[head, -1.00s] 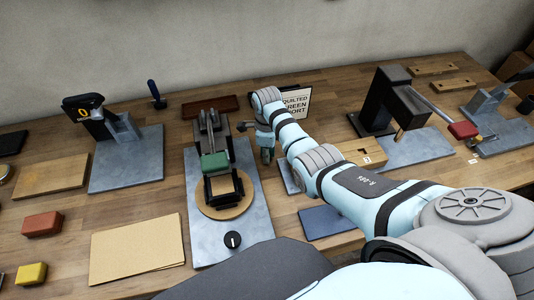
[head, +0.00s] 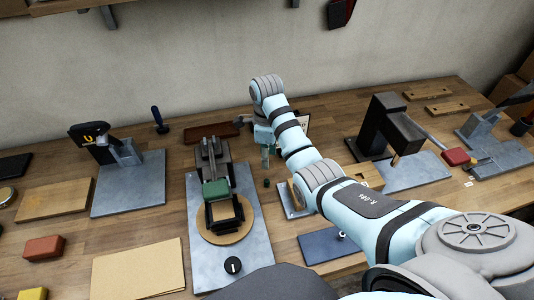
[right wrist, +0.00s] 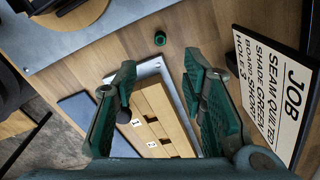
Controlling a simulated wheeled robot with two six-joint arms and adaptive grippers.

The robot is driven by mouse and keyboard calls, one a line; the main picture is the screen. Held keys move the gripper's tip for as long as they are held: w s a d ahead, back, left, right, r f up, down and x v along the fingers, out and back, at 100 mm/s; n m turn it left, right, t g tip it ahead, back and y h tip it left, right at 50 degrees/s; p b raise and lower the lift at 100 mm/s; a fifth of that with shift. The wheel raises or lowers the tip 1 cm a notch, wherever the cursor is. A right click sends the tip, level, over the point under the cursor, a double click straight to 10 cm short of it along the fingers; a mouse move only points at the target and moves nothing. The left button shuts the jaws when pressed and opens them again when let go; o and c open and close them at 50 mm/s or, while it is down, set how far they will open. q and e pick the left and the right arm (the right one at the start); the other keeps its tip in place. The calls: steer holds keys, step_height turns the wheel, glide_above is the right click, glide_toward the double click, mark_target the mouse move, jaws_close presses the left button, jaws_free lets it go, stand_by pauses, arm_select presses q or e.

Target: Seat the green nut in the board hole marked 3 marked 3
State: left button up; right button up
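A small dark green nut (right wrist: 160,38) stands on the wooden table in the right wrist view, beyond my fingertips. In the head view a small green piece (head: 266,182), apparently the nut, shows just below my right gripper (head: 265,152). In the right wrist view my right gripper (right wrist: 162,68) is open, with its two green fingers wide apart and nothing between them. The wooden board (right wrist: 149,98), with labels 1 and 2 visible, lies on a pale plate beyond the fingers. The mark 3 is not visible. My right arm partly hides the board (head: 368,175) in the head view. My left gripper is not in view.
A job card (right wrist: 272,85) naming green and hole 3 stands right in the wrist view. A grey plate (head: 253,245) with a clamp-like machine lies left of the nut. A blue-grey pad (head: 322,246) lies in front of the board. A black press (head: 385,125) stands right.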

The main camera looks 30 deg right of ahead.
mark_target(267, 181)
step_height(267, 181, down, 12)
steer(key=m+b, duration=0.1)
steer(key=m, duration=3.4)
steer(key=shift+f+m+b, duration=0.1)
steer(key=shift+m+b, duration=0.2)
steer(key=shift+m, duration=0.1)
steer(key=shift+c, duration=0.5)
jaws_close()
